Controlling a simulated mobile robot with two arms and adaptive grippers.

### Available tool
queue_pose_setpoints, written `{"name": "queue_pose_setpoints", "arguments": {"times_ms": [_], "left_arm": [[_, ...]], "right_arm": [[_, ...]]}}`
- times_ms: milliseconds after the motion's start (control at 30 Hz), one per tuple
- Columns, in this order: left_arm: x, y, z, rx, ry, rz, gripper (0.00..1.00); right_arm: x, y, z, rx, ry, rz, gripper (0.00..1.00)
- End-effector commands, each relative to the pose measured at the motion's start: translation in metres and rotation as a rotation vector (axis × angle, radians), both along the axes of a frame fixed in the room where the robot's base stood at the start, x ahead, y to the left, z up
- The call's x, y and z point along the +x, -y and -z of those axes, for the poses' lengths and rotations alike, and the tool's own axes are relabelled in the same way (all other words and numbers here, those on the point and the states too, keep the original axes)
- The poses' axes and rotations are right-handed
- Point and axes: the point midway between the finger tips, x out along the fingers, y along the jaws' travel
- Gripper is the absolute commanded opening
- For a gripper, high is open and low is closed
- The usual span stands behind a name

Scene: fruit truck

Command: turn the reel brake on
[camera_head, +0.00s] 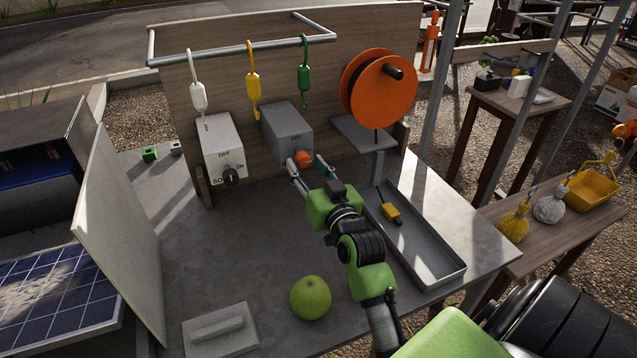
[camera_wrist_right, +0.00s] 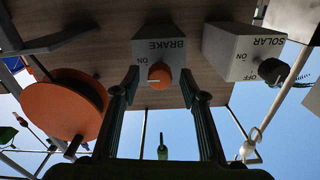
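The grey brake box (camera_head: 287,128) stands at the back of the table against the wooden panel, with an orange knob (camera_head: 303,158) on its front. In the upside-down right wrist view the box (camera_wrist_right: 160,48) reads BRAKE, and a pale line on its orange knob (camera_wrist_right: 160,76) points to picture left. My right gripper (camera_head: 305,162) is open, with one finger on each side of the knob; the wrist view (camera_wrist_right: 159,84) shows gaps between fingers and knob. The orange reel (camera_head: 384,92) is mounted right of the box. My left gripper is not in view.
The white solar switch box (camera_head: 222,150) with a black knob stands left of the brake box. A metal tray (camera_head: 425,245) holding a yellow item lies right of my right arm. A green apple (camera_head: 310,297) sits near the front. Colored hooks hang from the rail above.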

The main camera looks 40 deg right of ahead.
Motion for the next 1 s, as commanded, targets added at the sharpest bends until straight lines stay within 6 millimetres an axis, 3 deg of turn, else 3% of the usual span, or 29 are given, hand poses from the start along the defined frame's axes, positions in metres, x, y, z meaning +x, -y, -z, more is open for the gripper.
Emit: {"name": "queue_pose_setpoints", "arguments": {"times_ms": [200, 433, 633, 1000], "left_arm": [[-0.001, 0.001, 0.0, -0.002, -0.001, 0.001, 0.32], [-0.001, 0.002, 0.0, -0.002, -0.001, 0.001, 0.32], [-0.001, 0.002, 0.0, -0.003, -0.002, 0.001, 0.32], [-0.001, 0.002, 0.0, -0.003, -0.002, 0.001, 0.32]], "right_arm": [[-0.045, -0.011, 0.002, 0.001, -0.004, -0.001, 0.4], [-0.078, -0.019, 0.001, 0.001, -0.002, 0.0, 0.4], [-0.089, -0.021, 0.0, 0.002, 0.0, 0.0, 0.4], [-0.089, -0.022, 0.0, 0.001, 0.0, 0.0, 0.4]]}}
